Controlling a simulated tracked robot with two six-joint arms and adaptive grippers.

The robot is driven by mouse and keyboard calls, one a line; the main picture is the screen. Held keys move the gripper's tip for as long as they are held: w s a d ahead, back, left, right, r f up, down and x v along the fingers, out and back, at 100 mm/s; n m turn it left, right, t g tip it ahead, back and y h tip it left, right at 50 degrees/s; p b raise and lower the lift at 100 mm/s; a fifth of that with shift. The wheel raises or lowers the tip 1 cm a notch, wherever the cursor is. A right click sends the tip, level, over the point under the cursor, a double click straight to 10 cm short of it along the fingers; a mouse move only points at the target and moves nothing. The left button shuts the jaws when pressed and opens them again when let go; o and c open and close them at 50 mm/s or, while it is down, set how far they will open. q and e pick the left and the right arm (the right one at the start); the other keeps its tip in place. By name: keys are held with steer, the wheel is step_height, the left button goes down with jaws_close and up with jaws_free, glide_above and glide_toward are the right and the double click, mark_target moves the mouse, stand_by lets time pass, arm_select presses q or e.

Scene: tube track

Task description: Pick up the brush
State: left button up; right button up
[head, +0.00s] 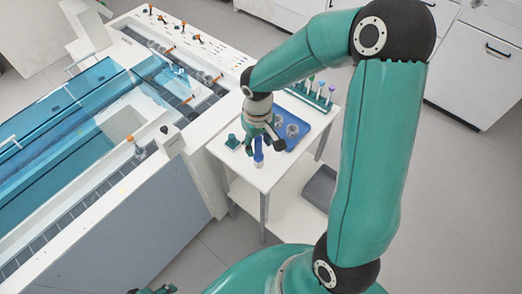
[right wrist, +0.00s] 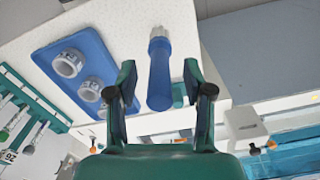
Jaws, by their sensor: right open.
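The brush, a blue cylinder with a pale grey tip, shows at the front of the small white table in the head view (head: 258,158) and in the right wrist view (right wrist: 159,75). My right gripper is over the table in the head view (head: 264,137). In the right wrist view my right gripper (right wrist: 159,85) is open, one finger on each side of the blue handle, with gaps on both sides. I cannot tell how far above the handle the fingers are. Only a bit of what looks like my left gripper (head: 157,290) shows at the bottom edge of the head view.
A blue tray (head: 302,121) with grey ring-like cups lies on the white table (head: 240,165). A green rack (head: 318,98) of coloured-topped tools stands at the back. A small green block (head: 232,141) is left of the gripper. A large tank machine (head: 150,200) adjoins at left.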

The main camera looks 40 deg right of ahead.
steer(key=shift+f, duration=1.3)
jaws_close()
steer(key=shift+r, duration=0.15)
